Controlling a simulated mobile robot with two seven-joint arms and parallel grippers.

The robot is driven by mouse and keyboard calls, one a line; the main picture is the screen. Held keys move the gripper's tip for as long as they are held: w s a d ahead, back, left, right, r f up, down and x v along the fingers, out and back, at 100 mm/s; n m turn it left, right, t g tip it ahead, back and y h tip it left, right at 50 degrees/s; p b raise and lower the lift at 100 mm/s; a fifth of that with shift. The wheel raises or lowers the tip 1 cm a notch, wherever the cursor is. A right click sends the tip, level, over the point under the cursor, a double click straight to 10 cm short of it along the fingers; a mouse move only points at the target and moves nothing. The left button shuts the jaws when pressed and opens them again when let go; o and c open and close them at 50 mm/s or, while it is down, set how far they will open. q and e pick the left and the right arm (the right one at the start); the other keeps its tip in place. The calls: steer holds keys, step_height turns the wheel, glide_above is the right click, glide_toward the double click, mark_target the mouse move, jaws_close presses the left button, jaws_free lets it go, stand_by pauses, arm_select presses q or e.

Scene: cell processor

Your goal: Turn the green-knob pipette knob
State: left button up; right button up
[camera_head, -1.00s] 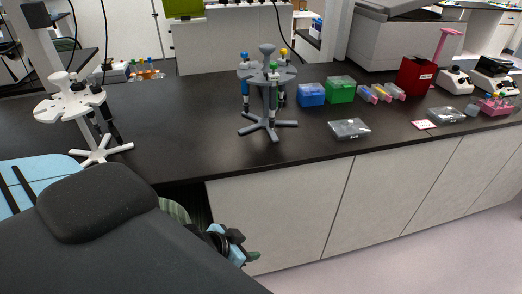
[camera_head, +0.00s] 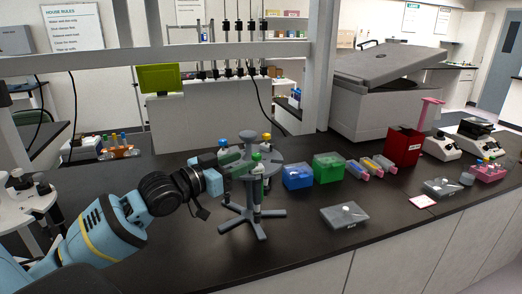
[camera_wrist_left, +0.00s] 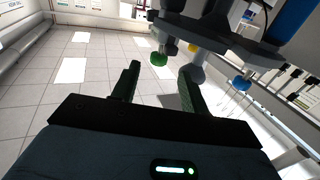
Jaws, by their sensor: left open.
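The green-knob pipette (camera_head: 257,185) hangs upright at the front of the grey pipette stand (camera_head: 251,213). Its green knob (camera_head: 257,156) is on top, and the knob also shows in the left wrist view (camera_wrist_left: 158,59). My left gripper (camera_head: 244,165) has come in from the left, close beside the knob. In the left wrist view my left gripper (camera_wrist_left: 159,68) is open, and the green knob appears between the fingertips, near their ends. I cannot tell whether a finger touches it. My right gripper is not in view.
The stand also holds a blue-knob pipette (camera_head: 223,142) and a yellow-knob pipette (camera_head: 266,137). A white stand (camera_head: 22,203) is at far left.

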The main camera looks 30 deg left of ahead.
mark_target(260, 154)
arm_select(q)
steer(key=shift+s+d+r, duration=0.1)
steer(key=shift+w+d, duration=0.15)
steer(key=shift+w, duration=0.15)
steer(key=x, duration=0.5)
steer(key=shift+w+d, duration=0.1)
steer(key=shift+w, duration=0.2)
steer(key=shift+w+d, duration=0.2)
steer(key=shift+w, duration=0.5)
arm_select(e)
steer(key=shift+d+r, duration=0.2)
